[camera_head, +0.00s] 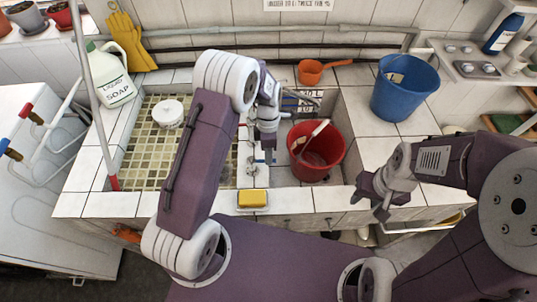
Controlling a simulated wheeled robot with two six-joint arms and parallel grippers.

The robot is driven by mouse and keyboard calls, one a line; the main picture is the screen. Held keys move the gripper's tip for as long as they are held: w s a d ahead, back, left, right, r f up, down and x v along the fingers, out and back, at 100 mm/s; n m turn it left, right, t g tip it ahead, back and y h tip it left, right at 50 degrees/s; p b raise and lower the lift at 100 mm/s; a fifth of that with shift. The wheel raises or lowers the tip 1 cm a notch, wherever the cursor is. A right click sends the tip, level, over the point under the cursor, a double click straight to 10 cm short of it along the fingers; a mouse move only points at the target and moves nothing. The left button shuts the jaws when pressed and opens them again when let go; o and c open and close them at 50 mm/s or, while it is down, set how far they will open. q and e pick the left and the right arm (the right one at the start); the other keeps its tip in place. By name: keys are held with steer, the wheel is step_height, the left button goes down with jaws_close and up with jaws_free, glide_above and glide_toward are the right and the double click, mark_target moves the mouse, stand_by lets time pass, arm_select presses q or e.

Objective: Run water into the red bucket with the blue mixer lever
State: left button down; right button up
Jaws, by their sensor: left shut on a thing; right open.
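The red bucket (326,165) stands upright in the right basin of the tiled sink, with a pale stick-like handle leaning in it. I cannot make out water in it. My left gripper (267,148) reaches over the sink just left of the bucket and points down. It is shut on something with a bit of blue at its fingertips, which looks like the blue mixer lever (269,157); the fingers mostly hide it. Part of a metal spout (302,100) shows behind the bucket. My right gripper (370,196) is open and empty, right of the bucket near the sink's front edge.
A yellow sponge (252,198) lies on the front ledge. A blue bucket (403,88) stands on the right counter and an orange dipper (312,72) on the back ledge. A soap jug (112,82) stands at left. My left arm crosses the left basin (142,150).

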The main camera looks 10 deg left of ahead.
stand_by(0.8)
arm_select(q)
steer(key=shift+s+r+m+p, duration=0.15)
steer(key=shift+r+m+p, duration=0.15)
steer(key=shift+p, duration=0.15)
steer(key=shift+s+d+m+p, duration=0.15)
steer(key=shift+s+m+p, duration=0.2)
steer(key=shift+m, duration=0.25)
steer(key=shift+f, duration=0.3)
steer(key=c, duration=1.5)
jaws_free()
steer(key=shift+o, duration=0.2)
step_height(320, 180, up, 9)
steer(key=w+b, duration=0.1)
steer(key=shift+w, duration=0.4)
